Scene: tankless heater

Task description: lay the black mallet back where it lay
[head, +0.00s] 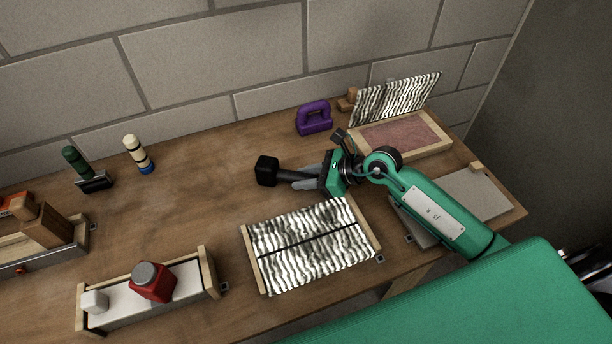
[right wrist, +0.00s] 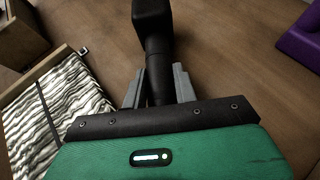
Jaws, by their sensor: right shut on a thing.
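The black mallet (head: 267,171) has a blocky black head and a dark handle. Its head points left in the head view and lies beyond the fingers in the right wrist view (right wrist: 152,20). My right gripper (head: 305,180) is shut on the mallet's handle; in the right wrist view its two grey fingers (right wrist: 158,88) flank the handle. The mallet is at or just above the bare wooden table; I cannot tell if it touches. Much of the handle is hidden by the gripper. My left gripper is not in view.
A zebra-striped two-part panel (head: 310,245) lies in front of the mallet. A purple handled block (head: 314,117) stands behind it, near an open striped-lid box (head: 405,135). A red jar (head: 152,282) sits in a front-left tray. Table (head: 205,200) left of the mallet is clear.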

